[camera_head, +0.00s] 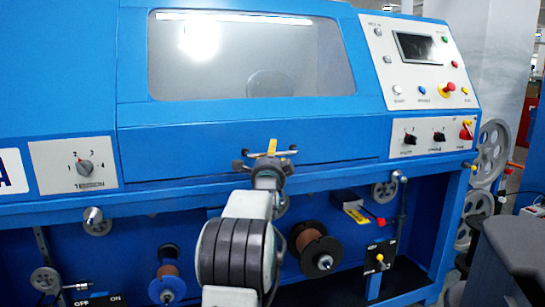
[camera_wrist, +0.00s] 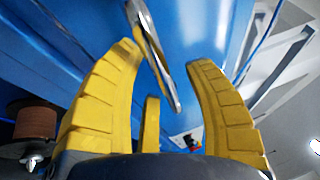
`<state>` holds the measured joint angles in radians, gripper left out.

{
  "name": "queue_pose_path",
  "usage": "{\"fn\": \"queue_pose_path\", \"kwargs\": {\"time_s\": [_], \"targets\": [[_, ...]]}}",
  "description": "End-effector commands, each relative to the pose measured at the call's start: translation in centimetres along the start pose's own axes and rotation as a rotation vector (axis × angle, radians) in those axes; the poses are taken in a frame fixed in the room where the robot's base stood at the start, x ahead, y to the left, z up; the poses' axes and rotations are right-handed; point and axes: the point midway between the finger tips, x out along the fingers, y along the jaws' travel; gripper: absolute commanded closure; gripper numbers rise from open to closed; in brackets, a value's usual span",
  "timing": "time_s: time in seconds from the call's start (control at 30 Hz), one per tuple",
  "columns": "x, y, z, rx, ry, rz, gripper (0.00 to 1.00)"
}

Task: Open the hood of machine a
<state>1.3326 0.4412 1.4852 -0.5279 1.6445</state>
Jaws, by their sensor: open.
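Machine a is the large blue machine (camera_head: 60,110) filling the head view. Its hood (camera_head: 135,60) has a wide clear window (camera_head: 250,60) and looks closed. My gripper (camera_head: 270,152) is at the hood's lower front in the head view, and my wrist hides part of that area. In the wrist view my yellow fingers (camera_wrist: 165,60) are spread apart. A shiny metal handle (camera_wrist: 150,50) runs slantwise between them, in front of the blue panel. I cannot tell whether any finger touches it.
A control panel with a screen (camera_head: 418,47) and buttons is at the right. A tension dial (camera_head: 84,168) is at the left. Below are spools (camera_head: 318,248), pulleys (camera_head: 96,222) and switches (camera_head: 380,258). A grey surface (camera_head: 515,250) stands at the lower right.

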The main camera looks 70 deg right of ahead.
Motion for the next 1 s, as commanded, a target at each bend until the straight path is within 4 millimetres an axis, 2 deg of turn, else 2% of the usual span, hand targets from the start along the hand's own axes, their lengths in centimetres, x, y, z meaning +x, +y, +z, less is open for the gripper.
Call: {"fn": "queue_pose_path", "kwargs": {"time_s": [0.2, 0.23, 0.8, 1.0], "targets": [[0.01, 0.00, 0.00, 0.000, 0.000, 0.000, 0.53], [0.01, 0.00, 0.00, 0.000, 0.000, 0.000, 0.50], [-0.01, -0.03, 0.01, 0.000, 0.000, -0.001, 1.00], [-0.01, -0.04, 0.01, 0.000, 0.000, -0.001, 1.00]]}}
